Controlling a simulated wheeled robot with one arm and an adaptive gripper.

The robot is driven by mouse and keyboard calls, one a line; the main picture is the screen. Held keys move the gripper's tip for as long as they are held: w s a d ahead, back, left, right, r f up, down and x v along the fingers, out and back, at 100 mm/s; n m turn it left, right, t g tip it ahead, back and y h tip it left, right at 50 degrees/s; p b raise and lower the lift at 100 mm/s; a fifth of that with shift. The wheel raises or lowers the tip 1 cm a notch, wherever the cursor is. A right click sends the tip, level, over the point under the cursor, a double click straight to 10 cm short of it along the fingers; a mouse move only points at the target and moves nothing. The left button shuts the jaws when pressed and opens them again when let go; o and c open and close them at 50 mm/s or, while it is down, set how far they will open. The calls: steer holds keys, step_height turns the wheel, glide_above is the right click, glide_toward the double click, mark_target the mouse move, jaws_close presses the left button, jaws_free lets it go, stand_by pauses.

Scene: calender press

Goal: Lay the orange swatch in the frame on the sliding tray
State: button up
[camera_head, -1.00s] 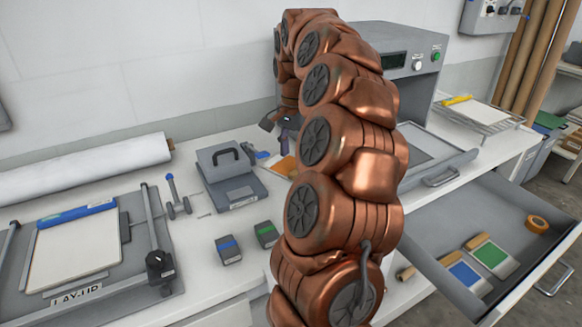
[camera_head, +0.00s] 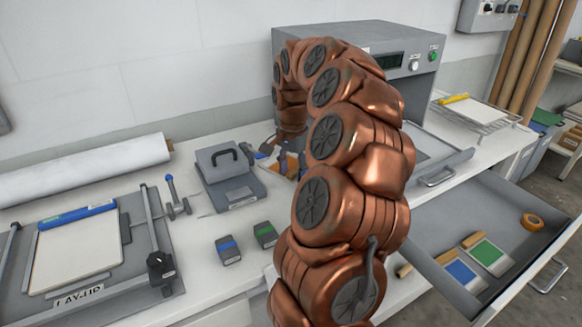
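The orange swatch (camera_head: 292,161) shows only as a small patch on the bench behind my arm, and the rest of it is hidden. My gripper (camera_head: 283,155) is down at the swatch, partly covered by my own arm. I cannot see whether its fingers are open or closed on the swatch. The sliding tray (camera_head: 455,161) sticks out at the front of the grey press (camera_head: 433,90), with a handle on its front edge. A paler flat area, perhaps the frame (camera_head: 428,146), shows on the tray, but my arm hides its left part.
An open drawer (camera_head: 522,236) below the tray holds a blue swatch (camera_head: 461,272), a green swatch (camera_head: 487,252) and a tape roll (camera_head: 533,222). A grey scale-like box (camera_head: 222,165), two small dark blocks (camera_head: 228,250) and a lay-up board (camera_head: 75,255) stand left of my arm.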

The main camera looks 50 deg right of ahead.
jaws_close()
stand_by(0.4)
steer(key=shift+a+r+b, duration=0.2)
steer(key=shift+r+b, duration=0.15)
steer(key=shift+r, duration=0.15)
steer(key=shift+r+b, duration=0.6)
steer(key=shift+r, duration=4.7)
steer(key=s+a+b, duration=0.1)
steer(key=a+b, duration=0.2)
steer(key=a, duration=1.6)
steer(key=shift+s+a, duration=0.3)
steer(key=shift+s, duration=0.05)
